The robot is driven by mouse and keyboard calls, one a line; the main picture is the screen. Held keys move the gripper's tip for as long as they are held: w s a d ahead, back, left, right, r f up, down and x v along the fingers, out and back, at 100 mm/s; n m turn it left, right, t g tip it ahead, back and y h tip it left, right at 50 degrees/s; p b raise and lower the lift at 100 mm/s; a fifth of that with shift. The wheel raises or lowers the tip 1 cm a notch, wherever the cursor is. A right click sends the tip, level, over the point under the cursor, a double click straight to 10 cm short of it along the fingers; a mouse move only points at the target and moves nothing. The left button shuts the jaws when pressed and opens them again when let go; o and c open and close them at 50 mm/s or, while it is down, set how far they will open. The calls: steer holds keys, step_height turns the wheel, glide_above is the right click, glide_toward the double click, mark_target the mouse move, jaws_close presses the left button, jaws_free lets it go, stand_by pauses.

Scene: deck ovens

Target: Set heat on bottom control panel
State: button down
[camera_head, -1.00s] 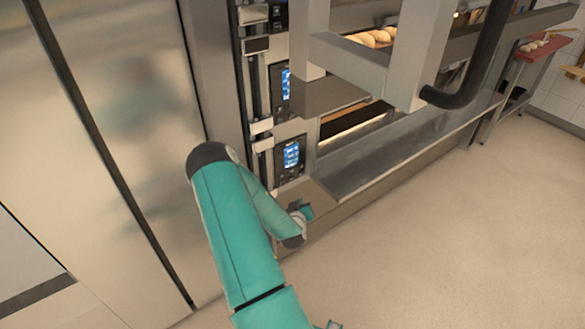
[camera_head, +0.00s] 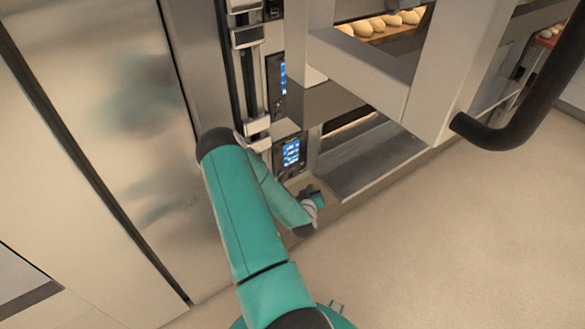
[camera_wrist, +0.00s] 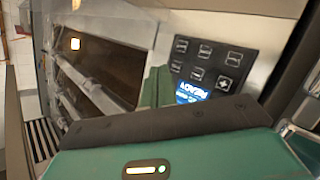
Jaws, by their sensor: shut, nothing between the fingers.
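The bottom control panel (camera_head: 290,156) is a dark upright panel with a lit blue screen on the oven front. A dark panel (camera_wrist: 210,62) with several buttons and a blue screen shows close up in the wrist view; its screen is partly hidden by my gripper's body. My gripper (camera_head: 310,192) is small and partly hidden by my teal arm in the head view. It is just below and slightly right of the bottom panel, apart from it in the picture. It is shut and empty.
Another control panel (camera_head: 276,84) sits above the bottom one. A large pale frame with a black curved handle (camera_head: 520,120) stands in front of the ovens at right. Loaves (camera_head: 385,22) lie in an upper deck. A steel cabinet (camera_head: 110,130) is at left; the floor at right is clear.

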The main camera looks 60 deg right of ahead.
mark_target(291, 168)
steer(key=w+d, duration=0.3)
steer(key=w, duration=0.4)
steer(key=shift+w+d, duration=0.35)
steer(key=shift+w, duration=0.05)
stand_by(1.8)
steer(key=shift+w+d, duration=0.25)
steer(key=shift+w, duration=0.15)
steer(key=shift+w+d, duration=0.15)
steer(key=shift+w, duration=0.15)
stand_by(1.0)
steer(key=shift+s+a, duration=0.35)
steer(key=shift+s, duration=0.3)
steer(key=shift+w+d, duration=0.2)
steer(key=shift+w, duration=0.15)
